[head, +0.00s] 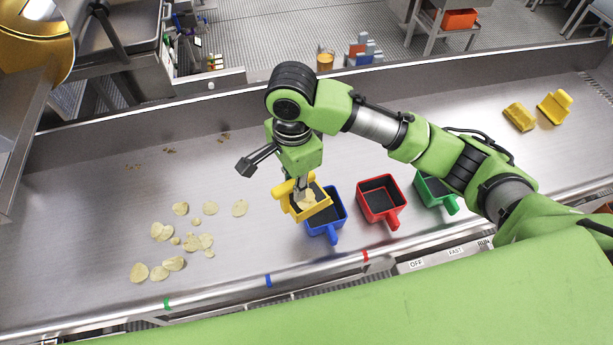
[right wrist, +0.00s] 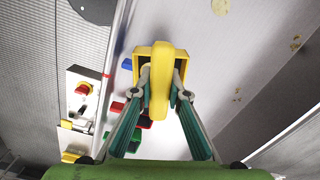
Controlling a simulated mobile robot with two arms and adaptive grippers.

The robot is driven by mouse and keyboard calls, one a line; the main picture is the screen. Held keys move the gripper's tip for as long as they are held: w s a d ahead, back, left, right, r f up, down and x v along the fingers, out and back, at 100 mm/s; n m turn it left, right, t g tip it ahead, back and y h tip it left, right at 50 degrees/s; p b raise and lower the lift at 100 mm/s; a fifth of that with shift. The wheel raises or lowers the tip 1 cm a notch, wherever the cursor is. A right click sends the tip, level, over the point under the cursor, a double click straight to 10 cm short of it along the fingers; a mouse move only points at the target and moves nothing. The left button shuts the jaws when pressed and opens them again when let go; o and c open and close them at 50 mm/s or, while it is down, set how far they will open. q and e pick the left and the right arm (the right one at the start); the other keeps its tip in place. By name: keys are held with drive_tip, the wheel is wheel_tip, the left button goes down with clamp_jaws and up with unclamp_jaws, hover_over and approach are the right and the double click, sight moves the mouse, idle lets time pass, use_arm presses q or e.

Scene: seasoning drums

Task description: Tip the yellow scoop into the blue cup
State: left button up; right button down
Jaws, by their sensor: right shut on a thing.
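My right gripper (head: 300,186) is shut on the handle of the yellow scoop (head: 322,209). The scoop holds pale chips and overlaps the upper left part of the blue cup (head: 329,237) in the head view. The height between scoop and cup is hard to tell. The cup's dark inside is partly hidden by the scoop. In the right wrist view the fingers (right wrist: 160,92) flank the yellow handle (right wrist: 159,85), and a sliver of the blue cup (right wrist: 127,65) shows to the left. My left gripper is not in view.
A red cup (head: 391,221) and a green cup (head: 447,205) stand to the right of the blue one. Loose chips (head: 198,241) lie on the steel surface at left. Two yellow scoops (head: 519,117) (head: 554,107) rest at the far right. A raised steel edge runs along the front.

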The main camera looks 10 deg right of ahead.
sight(320, 191)
drive_tip(key=shift+w+d+f+y, duration=0.15)
drive_tip(key=shift+d+f+y, duration=0.25)
drive_tip(key=shift+f, duration=0.15)
drive_tip(key=shift+w+d+f+g+y, duration=0.15)
drive_tip(key=shift+d+f+g+y, duration=0.25)
drive_tip(key=shift+d+f+y, duration=0.35)
drive_tip(key=d+y, duration=0.1)
drive_tip(key=w+d+g+y, duration=0.1)
drive_tip(key=y, duration=0.1)
drive_tip(key=d+r+y, duration=0.1)
drive_tip(key=d, duration=0.1)
drive_tip(key=shift+w+g+y, duration=0.25)
drive_tip(key=shift+w+g, duration=0.05)
drive_tip(key=shift+g, duration=0.1)
drive_tip(key=shift+w+d+r+g+y, duration=0.1)
drive_tip(key=shift+w+d+g+y, duration=0.2)
drive_tip(key=shift+d+y, duration=0.45)
drive_tip(key=shift+a, duration=0.15)
